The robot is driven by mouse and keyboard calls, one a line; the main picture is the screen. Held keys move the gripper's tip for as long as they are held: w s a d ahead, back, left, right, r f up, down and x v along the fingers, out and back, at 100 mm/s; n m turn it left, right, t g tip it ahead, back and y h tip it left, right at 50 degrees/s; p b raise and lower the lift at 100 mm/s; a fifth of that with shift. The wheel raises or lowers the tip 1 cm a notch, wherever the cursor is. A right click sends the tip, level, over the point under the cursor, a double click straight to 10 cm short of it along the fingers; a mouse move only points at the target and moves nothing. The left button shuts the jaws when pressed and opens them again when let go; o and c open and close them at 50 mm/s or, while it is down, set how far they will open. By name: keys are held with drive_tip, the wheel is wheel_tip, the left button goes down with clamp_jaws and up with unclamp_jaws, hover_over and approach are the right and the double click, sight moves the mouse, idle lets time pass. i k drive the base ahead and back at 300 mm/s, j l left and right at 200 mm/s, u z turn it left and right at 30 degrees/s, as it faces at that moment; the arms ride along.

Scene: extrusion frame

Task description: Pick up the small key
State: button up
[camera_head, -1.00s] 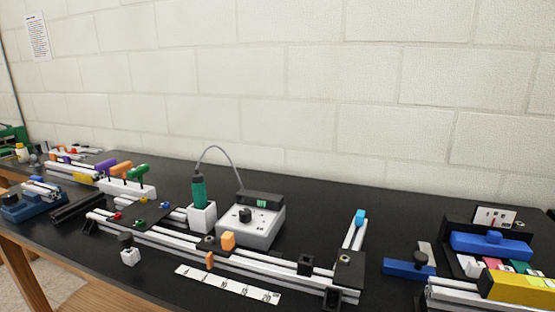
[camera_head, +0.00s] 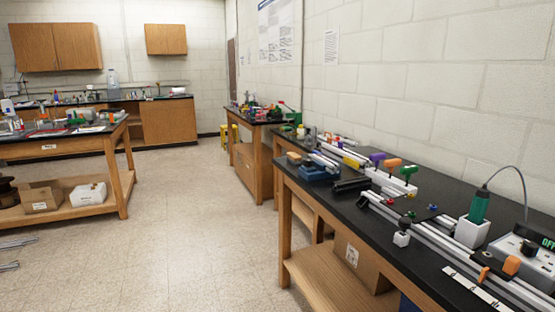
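A white holder (camera_head: 388,182) stands on the black bench at the right. It carries a row of T-handled keys with a purple handle (camera_head: 377,158), an orange handle (camera_head: 393,163) and a green handle (camera_head: 407,171). Their shafts are too small to compare, so I cannot tell which is the small key. My gripper is not in view.
The near black bench (camera_head: 330,203) holds aluminium rails, a green driver (camera_head: 479,206) in a white stand, and a grey control box (camera_head: 512,250). Another bench (camera_head: 65,148) stands at the left. The floor (camera_head: 190,235) between them is clear.

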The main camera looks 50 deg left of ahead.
sight(376, 157)
drive_tip(key=u, duration=1.2)
drive_tip(key=z, duration=0.3)
drive_tip(key=i+j+z, duration=0.35)
drive_tip(key=j+z, duration=0.2)
drive_tip(key=i+j, duration=0.15)
drive_tip(key=j, duration=0.25)
drive_tip(key=i+j+z, duration=0.15)
drive_tip(key=j, duration=0.2)
drive_tip(key=i+j, duration=0.1)
drive_tip(key=j, duration=0.3)
drive_tip(key=i+j+z, duration=0.15)
drive_tip(key=j, duration=0.65)
drive_tip(key=i+j, duration=0.1)
drive_tip(key=j, duration=0.3)
drive_tip(key=i+j, duration=0.1)
drive_tip(key=j, duration=0.25)
drive_tip(key=i+j, duration=0.15)
drive_tip(key=j, duration=0.25)
drive_tip(key=i+j, duration=0.1)
drive_tip(key=j, duration=0.3)
drive_tip(key=i+j, duration=0.1)
drive_tip(key=j, duration=0.25)
drive_tip(key=i+j+z, duration=0.1)
drive_tip(key=j, duration=0.3)
